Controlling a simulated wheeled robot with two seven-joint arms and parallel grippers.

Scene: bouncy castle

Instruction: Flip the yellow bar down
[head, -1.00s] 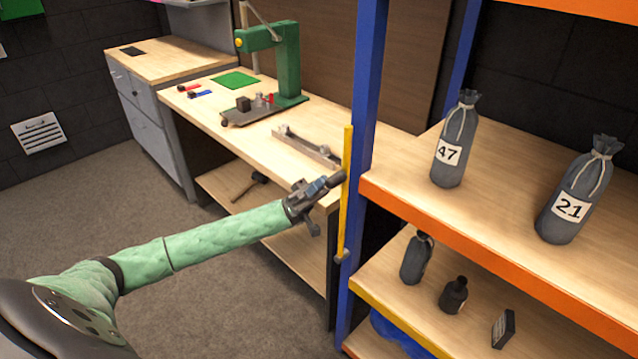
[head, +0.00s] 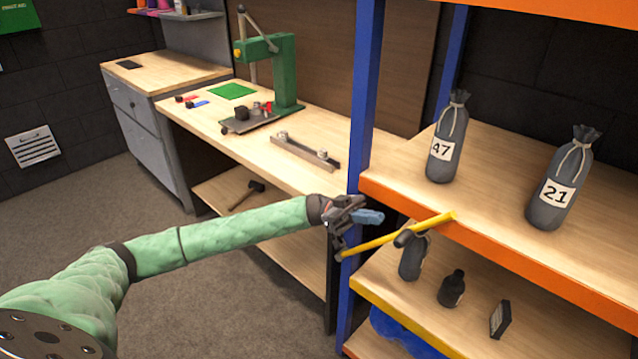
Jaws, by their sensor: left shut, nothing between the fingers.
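The yellow bar (head: 400,235) is hinged at its left end on the blue shelf post (head: 362,110). It now slants across the front of the shelf, close to level, its free end a little higher and to the right. My left gripper (head: 372,216) is shut and empty. It is just above the bar's left part, in front of the post. I cannot tell whether it touches the bar. My right gripper is not in view.
The orange-edged upper shelf (head: 500,258) holds two grey bags, 47 (head: 447,140) and 21 (head: 565,180). The lower shelf (head: 425,295) holds a bag, a dark bottle (head: 452,290) and a small black box (head: 500,319). A workbench (head: 225,135) with a green press (head: 275,65) stands behind, left.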

